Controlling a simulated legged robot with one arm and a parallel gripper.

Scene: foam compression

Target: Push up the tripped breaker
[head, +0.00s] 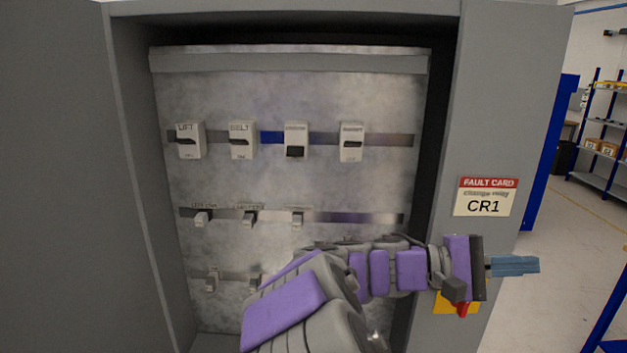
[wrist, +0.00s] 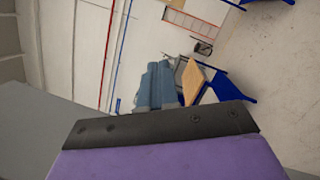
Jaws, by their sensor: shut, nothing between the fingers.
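A row of several white breakers runs along the top rail in the open cabinet in the head view. The breaker marked LIFT (head: 190,140) is at the left, with the one marked BELT (head: 242,140) beside it. The third breaker (head: 296,140) has its dark lever lower than the others. The fourth breaker (head: 351,142) is at the right; small labels there are unreadable. My gripper (head: 525,265) is shut and empty, its blue fingers pointing right, away from the breakers and in front of the right cabinet door. The wrist view shows the fingers (wrist: 157,86) close together.
The right cabinet door (head: 500,130) carries a fault card (head: 485,197) reading CR1. Smaller devices sit on a middle rail (head: 350,217) and a lower rail (head: 232,275); my arm hides part of these. Blue-framed shelving (head: 602,115) stands beyond open floor at the right.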

